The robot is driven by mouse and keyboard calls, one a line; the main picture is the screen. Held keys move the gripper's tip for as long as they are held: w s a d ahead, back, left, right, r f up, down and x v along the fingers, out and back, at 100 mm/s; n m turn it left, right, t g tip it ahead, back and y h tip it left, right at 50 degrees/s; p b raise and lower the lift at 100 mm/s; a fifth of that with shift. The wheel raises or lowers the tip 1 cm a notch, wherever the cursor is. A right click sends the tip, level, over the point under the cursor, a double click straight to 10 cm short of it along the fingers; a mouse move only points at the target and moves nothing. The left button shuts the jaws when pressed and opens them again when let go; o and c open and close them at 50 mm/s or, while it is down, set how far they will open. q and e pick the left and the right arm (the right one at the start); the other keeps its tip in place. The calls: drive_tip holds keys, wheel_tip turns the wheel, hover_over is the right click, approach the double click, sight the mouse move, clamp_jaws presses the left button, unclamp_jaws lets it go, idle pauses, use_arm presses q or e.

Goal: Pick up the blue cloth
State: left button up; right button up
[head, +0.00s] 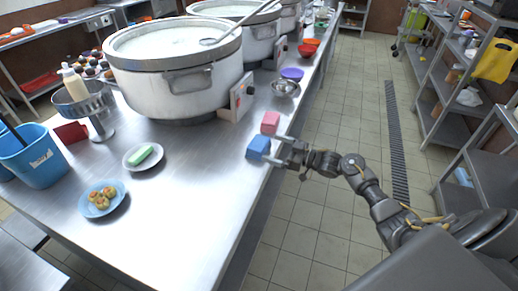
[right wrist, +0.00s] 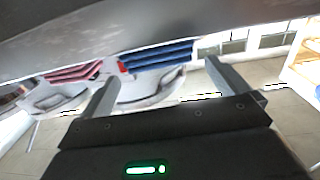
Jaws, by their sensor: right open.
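The blue cloth (head: 257,146) is a folded block lying at the right edge of the steel table. In the right wrist view the blue cloth (right wrist: 155,57) shows as stacked folds ahead, between the two fingers. My right gripper (head: 275,149) is open at the table edge, its fingers reaching toward the cloth from the right. In the right wrist view the open right gripper (right wrist: 160,73) has nothing clamped; I cannot tell whether the fingertips touch the cloth. My left gripper is not in view.
A pink-red folded cloth (head: 270,122) lies just behind the blue one. A metal bowl (head: 285,88) and a large stockpot (head: 178,85) stand farther back. A green item on a white plate (head: 143,158) lies left. The tiled aisle (head: 325,200) at right is clear.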

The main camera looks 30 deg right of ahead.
sight(263, 144)
drive_tip(key=b+x, duration=0.2)
drive_tip(key=x, duration=0.2)
drive_tip(key=shift+w+a, duration=0.15)
drive_tip(key=shift+w, duration=0.15)
drive_tip(key=shift+w+a, duration=0.2)
drive_tip(key=shift+w, duration=0.05)
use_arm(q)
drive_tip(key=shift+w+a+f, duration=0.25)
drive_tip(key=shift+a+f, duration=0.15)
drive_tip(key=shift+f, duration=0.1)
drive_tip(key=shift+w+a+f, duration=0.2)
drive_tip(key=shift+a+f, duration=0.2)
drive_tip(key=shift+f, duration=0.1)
use_arm(e)
drive_tip(key=shift+r, duration=0.1)
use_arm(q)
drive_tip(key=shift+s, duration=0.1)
use_arm(e)
drive_tip(key=c, duration=0.7)
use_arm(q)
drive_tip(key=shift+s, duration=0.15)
